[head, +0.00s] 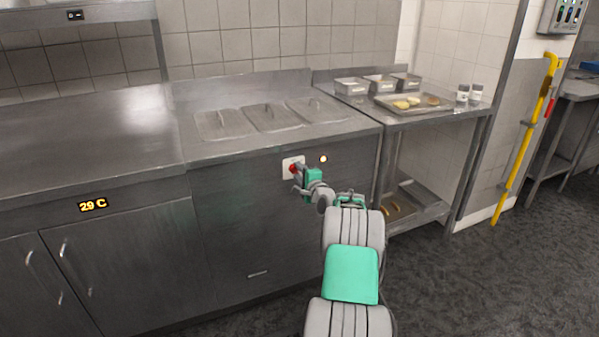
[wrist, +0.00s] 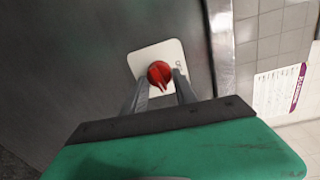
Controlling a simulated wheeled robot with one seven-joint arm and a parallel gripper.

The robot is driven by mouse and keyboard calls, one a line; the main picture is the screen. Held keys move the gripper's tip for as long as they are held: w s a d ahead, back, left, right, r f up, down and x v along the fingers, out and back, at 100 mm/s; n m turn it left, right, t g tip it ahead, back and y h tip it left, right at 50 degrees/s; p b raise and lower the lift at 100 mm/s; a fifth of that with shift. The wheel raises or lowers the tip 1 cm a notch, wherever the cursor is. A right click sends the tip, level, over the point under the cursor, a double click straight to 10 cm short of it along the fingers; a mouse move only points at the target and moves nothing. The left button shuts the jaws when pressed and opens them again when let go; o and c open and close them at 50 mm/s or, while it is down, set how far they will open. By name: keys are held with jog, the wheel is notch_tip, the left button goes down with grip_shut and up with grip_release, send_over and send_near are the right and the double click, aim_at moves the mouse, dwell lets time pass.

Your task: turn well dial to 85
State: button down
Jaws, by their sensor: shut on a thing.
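The well dial (wrist: 159,73) is a red knob on a white square plate (wrist: 149,50) set in the steel front panel. In the head view the red dial (head: 292,169) shows just left of my gripper, partly hidden by it. My gripper (wrist: 161,84) has its two grey fingers on either side of the dial, shut on it. The dial's pointer faces down in the wrist view. In the head view my gripper (head: 298,178) reaches the panel from the front right.
A lit indicator (head: 323,159) sits right of the dial. Lidded wells (head: 270,117) are in the counter above. A display on the left counter (head: 93,205) reads 29 C. A side table (head: 440,118) with a tray stands at right. Floor at right is clear.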

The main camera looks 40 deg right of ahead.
jog(key=m+p, duration=0.1)
jog(key=m, duration=0.5)
jog(key=shift+y+p, duration=0.3)
jog(key=shift+p, duration=0.05)
jog(key=m+p, duration=0.1)
jog(key=m, duration=0.2)
jog(key=shift+f+y, duration=0.15)
jog(key=shift+y, duration=0.15)
jog(key=shift+f+m+t+p, duration=0.1)
jog(key=shift+m+t+p, duration=0.3)
jog(key=shift+m, duration=1.6)
jog(key=c, duration=1)
grip_release()
jog(key=shift+o, duration=0.2)
jog(key=shift+s, duration=0.1)
